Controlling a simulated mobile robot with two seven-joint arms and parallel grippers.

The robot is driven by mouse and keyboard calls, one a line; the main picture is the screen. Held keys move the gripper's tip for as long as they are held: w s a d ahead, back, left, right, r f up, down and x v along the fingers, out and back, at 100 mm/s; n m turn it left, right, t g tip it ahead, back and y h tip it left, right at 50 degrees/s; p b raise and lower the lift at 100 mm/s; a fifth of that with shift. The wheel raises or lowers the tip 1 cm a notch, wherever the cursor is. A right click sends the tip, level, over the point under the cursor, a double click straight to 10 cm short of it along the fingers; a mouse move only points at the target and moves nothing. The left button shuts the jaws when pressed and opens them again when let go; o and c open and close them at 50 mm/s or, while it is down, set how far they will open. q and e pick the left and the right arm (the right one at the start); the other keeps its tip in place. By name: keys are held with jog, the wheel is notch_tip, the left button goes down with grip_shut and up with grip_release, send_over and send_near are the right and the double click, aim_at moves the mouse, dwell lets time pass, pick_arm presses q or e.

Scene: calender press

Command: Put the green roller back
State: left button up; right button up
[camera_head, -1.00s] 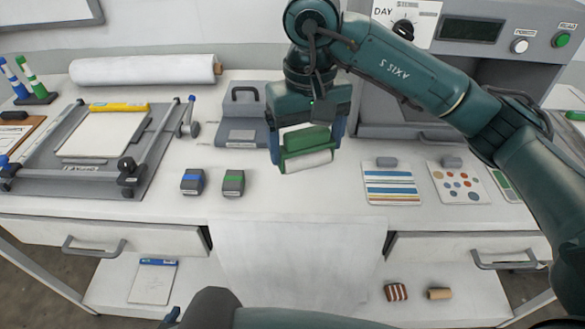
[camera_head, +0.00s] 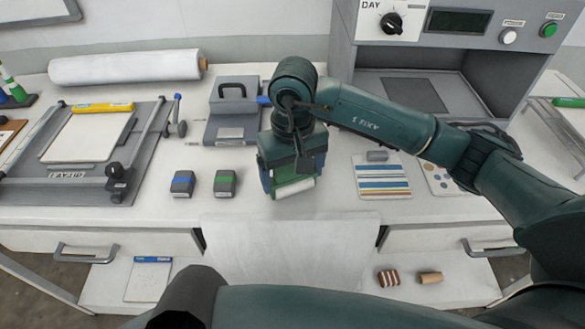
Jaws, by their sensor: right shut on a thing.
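My right gripper (camera_head: 292,178) points down over the front middle of the bench, shut on the green roller (camera_head: 295,190). The roller shows as a green body with a white cylinder along its lower front, partly hidden by the gripper. I cannot tell whether it touches the bench top. To its left, apart from it, stand two small dark blocks: one with a green mark (camera_head: 225,183) and one with a blue mark (camera_head: 183,183). My left gripper is not in view.
A grey trimmer-like frame (camera_head: 150,150) lies at left. A grey handled case (camera_head: 232,130) stands behind the gripper, left. A striped card (camera_head: 381,178) lies to its right. A white paper roll (camera_head: 125,68) and a grey machine (camera_head: 450,55) stand at the back.

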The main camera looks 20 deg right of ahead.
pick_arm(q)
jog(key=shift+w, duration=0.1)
pick_arm(e)
jog(key=shift+f+b, duration=0.2)
jog(key=shift+b, duration=0.15)
jog(key=o, duration=1.1)
jog(key=shift+r, duration=0.1)
jog(key=shift+c, duration=0.2)
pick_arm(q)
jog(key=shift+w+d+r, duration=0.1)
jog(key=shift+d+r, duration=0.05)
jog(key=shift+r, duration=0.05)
pick_arm(e)
jog(key=shift+o, duration=0.4)
